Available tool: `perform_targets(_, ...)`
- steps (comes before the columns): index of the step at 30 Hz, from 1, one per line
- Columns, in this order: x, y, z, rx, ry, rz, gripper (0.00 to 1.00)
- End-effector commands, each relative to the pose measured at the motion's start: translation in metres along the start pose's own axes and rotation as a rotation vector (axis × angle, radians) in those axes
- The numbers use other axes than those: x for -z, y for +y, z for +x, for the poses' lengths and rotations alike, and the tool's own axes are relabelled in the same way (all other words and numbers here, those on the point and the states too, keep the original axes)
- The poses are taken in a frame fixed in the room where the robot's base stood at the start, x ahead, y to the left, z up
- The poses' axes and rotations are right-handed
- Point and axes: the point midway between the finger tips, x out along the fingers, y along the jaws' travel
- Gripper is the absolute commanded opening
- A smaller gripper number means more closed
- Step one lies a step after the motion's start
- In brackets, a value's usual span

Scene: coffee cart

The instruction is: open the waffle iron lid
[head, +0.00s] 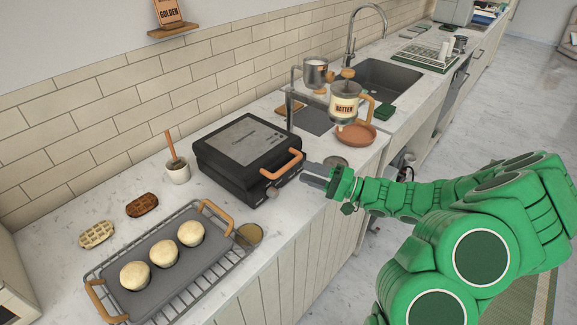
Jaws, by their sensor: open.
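The waffle iron (247,175) is a black, boxy appliance on the counter, left of the middle of the head view. Its lid (237,142) is down and has a grey plate on top. A tan handle (282,165) sticks out at the lid's front right side. My gripper (308,172) is open just right of the handle, with its dark fingers pointing left towards it. I cannot tell whether a finger touches the handle. A round knob (272,192) shows low on the iron's front.
A tray (160,262) with several pale round pieces sits on a wire rack at front left. Two waffles (97,234) and a cup (177,170) with a stick stand left of the iron. A batter jug (345,105) stands behind my gripper, near the sink (385,80).

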Motion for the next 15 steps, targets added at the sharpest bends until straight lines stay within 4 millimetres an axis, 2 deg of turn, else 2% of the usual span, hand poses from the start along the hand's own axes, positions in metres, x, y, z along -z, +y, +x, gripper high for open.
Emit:
perform_targets(9,-0.001,0.001,0.042,-0.002,-0.004,0.001,0.42)
perform_targets(15,-0.001,0.001,0.06,-0.002,-0.003,0.0,0.42)
